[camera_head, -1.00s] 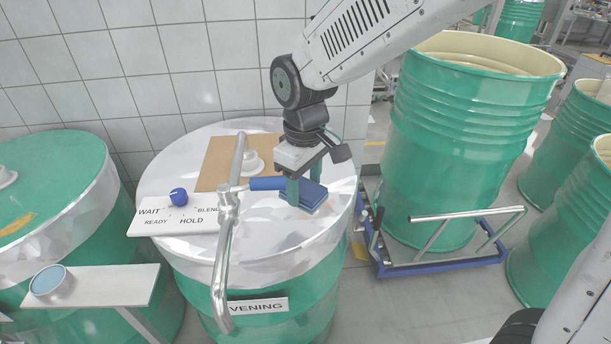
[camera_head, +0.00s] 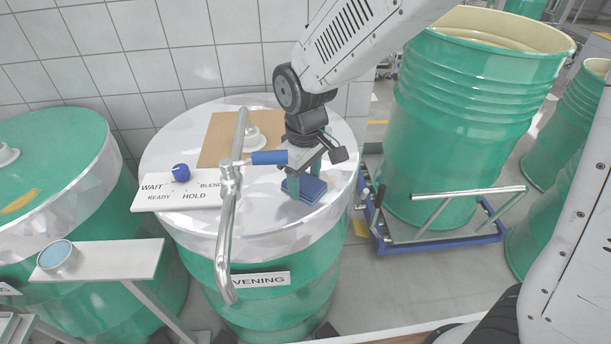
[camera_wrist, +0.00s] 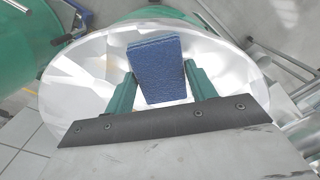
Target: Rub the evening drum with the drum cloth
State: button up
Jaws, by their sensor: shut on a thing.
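The evening drum (camera_head: 265,303) is a green drum with a pale lid (camera_head: 262,222) and a label reading "EVENING", partly hidden by a metal pipe. The drum cloth (camera_head: 305,191) is a folded blue pad at the right part of the lid. My gripper (camera_head: 304,180) points down and is shut on the cloth. In the wrist view the cloth (camera_wrist: 157,66) sits between the two green fingers (camera_wrist: 163,88), with the pale lid behind it. I cannot tell whether the cloth touches the lid or is just above it.
A bent metal pipe (camera_head: 226,235) with a blue handle (camera_head: 270,158) stands close left of my gripper. A panel with a blue knob (camera_head: 181,172) and a brown board (camera_head: 228,140) lie on the lid. A tall open drum (camera_head: 470,120) on a blue trolley stands right.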

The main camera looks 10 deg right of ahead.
jog(key=shift+f, duration=1.05)
jog(key=shift+w+d, duration=0.1)
jog(key=shift+w+d+r, duration=0.15)
jog(key=shift+w+d, duration=1)
jog(key=shift+d, duration=0.05)
jog(key=shift+w+d, duration=2.4)
jog(key=shift+d, duration=0.25)
jog(key=shift+f, duration=0.2)
jog(key=shift+s+a, duration=0.1)
jog(key=shift+s+a+f, duration=0.15)
jog(key=shift+s+a, duration=0.6)
jog(key=shift+s, duration=0.05)
jog(key=shift+s+a+f, duration=0.15)
jog(key=shift+s+a, duration=0.55)
jog(key=shift+s, duration=0.05)
jog(key=shift+c, duration=0.7)
jog(key=shift+s+a+r, duration=0.15)
jog(key=shift+s+a, duration=0.9)
jog(key=shift+a, duration=0.15)
jog(key=shift+s+a+r, duration=0.15)
jog(key=shift+s+a, duration=0.85)
jog(key=shift+a, duration=0.2)
